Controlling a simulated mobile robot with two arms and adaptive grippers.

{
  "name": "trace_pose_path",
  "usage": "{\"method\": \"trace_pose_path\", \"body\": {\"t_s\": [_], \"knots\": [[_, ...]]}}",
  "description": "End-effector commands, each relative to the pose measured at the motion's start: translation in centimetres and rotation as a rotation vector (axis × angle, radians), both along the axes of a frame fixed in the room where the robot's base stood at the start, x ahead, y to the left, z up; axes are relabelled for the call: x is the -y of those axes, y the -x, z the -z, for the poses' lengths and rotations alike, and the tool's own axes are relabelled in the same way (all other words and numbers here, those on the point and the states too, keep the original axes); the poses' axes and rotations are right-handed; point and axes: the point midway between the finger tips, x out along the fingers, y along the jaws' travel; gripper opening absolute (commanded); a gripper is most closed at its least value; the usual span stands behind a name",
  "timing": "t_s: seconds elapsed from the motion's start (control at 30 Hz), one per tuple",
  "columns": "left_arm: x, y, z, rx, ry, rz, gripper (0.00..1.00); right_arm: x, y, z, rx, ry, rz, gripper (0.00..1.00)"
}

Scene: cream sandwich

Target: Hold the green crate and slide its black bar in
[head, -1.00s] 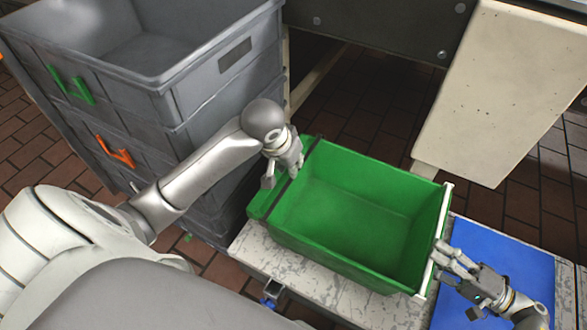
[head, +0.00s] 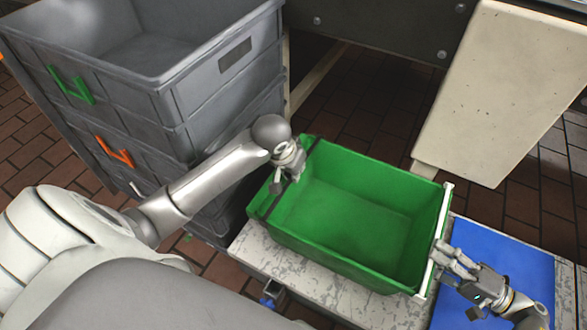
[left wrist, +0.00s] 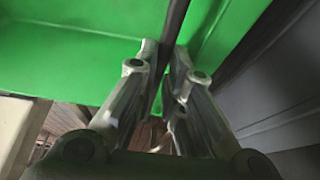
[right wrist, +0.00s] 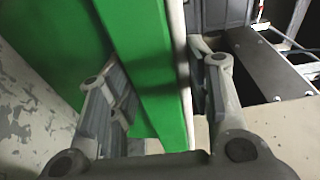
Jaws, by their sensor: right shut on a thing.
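The green crate (head: 345,215) stands open on a worn white tabletop, with a white strip (head: 437,240) along its right rim. The thin black bar (head: 299,182) lies across the crate's left end. My left gripper (head: 279,186) is at this bar. In the left wrist view its fingers (left wrist: 165,62) are close together on either side of the bar (left wrist: 173,35); I cannot tell whether they press on it. My right gripper (head: 437,256) is shut on the crate's right wall. In the right wrist view its fingers (right wrist: 160,90) straddle the green wall and white strip.
Stacked grey bins (head: 185,95) stand close at the left, behind my left arm. A blue mat (head: 525,270) lies right of the crate, under my right gripper. A cream panel (head: 500,90) stands beyond the crate. The worn tabletop (head: 310,280) is bare in front.

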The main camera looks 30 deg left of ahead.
Motion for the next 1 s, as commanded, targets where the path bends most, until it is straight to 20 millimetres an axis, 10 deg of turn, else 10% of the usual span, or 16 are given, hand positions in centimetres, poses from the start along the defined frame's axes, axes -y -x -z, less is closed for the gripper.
{"method": "trace_pose_path", "body": {"t_s": [0.77,0.83,1.0], "knots": [[4.2,-0.2,0.0,-0.001,0.003,0.002,0.00,-0.1,0.0,0.0,-0.002,-0.001,0.000,0.00],[4.3,-0.2,0.0,-0.001,0.004,0.003,0.19,-0.1,0.0,0.0,-0.002,-0.001,-0.001,0.00],[4.2,-0.2,0.0,-0.001,0.002,0.002,0.20,-0.1,0.0,0.0,-0.001,-0.001,-0.001,0.00]]}}
